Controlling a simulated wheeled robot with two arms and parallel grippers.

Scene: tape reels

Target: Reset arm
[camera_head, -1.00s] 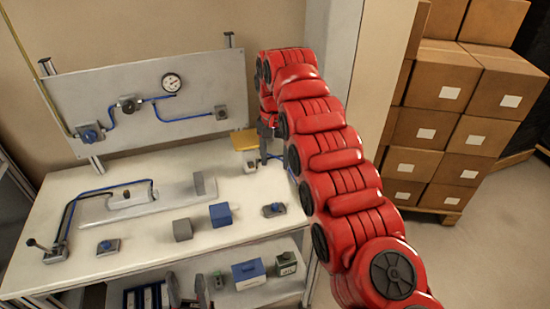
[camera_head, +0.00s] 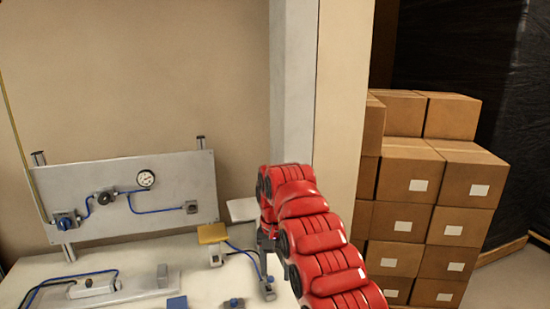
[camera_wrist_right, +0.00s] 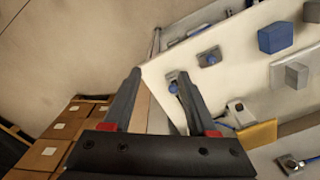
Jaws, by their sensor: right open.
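My red right arm comes in from the lower right in the head view. Its gripper (camera_head: 268,262) points down over the right end of the white workbench (camera_head: 215,283), partly hidden by the arm. In the right wrist view the two dark fingers of this gripper (camera_wrist_right: 159,76) stand apart with nothing between them. A small device with a blue part (camera_wrist_right: 173,86) shows just beside the right fingertip; I cannot tell whether they touch. My left gripper is not in view.
A yellow pad (camera_head: 212,233) and a small valve box (camera_head: 216,258) lie left of the gripper. Stacked cartons (camera_head: 400,215) stand at the right, beyond a wall post (camera_head: 340,100).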

